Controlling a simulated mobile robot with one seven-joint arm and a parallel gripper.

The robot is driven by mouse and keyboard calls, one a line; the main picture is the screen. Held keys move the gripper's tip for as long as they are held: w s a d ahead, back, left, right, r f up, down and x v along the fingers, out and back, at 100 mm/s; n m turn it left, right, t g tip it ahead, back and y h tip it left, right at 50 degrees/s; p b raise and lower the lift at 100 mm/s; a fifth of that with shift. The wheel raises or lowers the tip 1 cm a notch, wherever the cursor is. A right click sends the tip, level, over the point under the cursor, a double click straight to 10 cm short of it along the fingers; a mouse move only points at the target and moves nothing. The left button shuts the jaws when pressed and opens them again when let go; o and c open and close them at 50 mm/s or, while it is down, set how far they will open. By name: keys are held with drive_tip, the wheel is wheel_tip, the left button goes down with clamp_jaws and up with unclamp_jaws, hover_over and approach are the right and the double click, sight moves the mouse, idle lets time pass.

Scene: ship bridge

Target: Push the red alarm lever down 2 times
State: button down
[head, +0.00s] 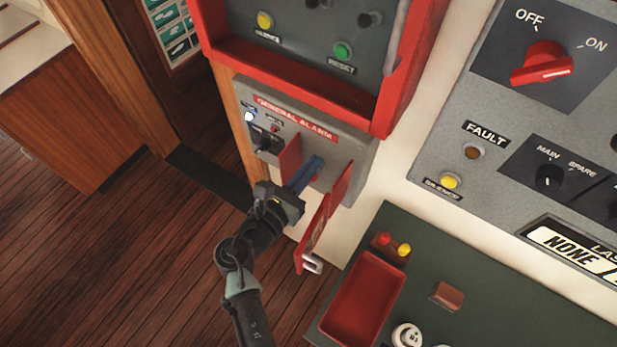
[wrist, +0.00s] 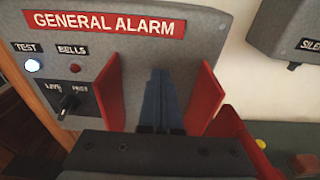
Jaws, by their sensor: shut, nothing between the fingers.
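The grey general alarm box (head: 350,150) is on the wall below a red-framed panel, with a red "GENERAL ALARM" label that also shows in the wrist view (wrist: 108,24). Two upright red plates, left (wrist: 113,95) and right (wrist: 208,98), stand out from its face. My gripper (head: 314,165) is shut and empty, its blue fingers (wrist: 161,90) reaching between the plates toward the box face. The red alarm lever cannot be made out clearly; the fingers cover the middle of the slot. Whether they touch it, I cannot tell.
A red flap (head: 318,228) with a silver catch hangs open beside my gripper. The box carries a lit white test lamp (head: 249,116) and a black switch (wrist: 68,102). A green counter (head: 480,281) with a red tray (head: 364,303) lies at lower right.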

drive_tip(key=shift+f, duration=0.15)
idle(0.3)
drive_tip(key=shift+f+b, duration=1.9)
drive_tip(key=shift+f, duration=0.5)
drive_tip(key=shift+r+p, duration=2.4)
drive_tip(key=shift+r, duration=0.15)
drive_tip(key=f+p+v, duration=0.1)
drive_tip(key=p+v, duration=0.2)
drive_tip(key=v, duration=0.6)
drive_tip(key=shift+r, duration=0.4)
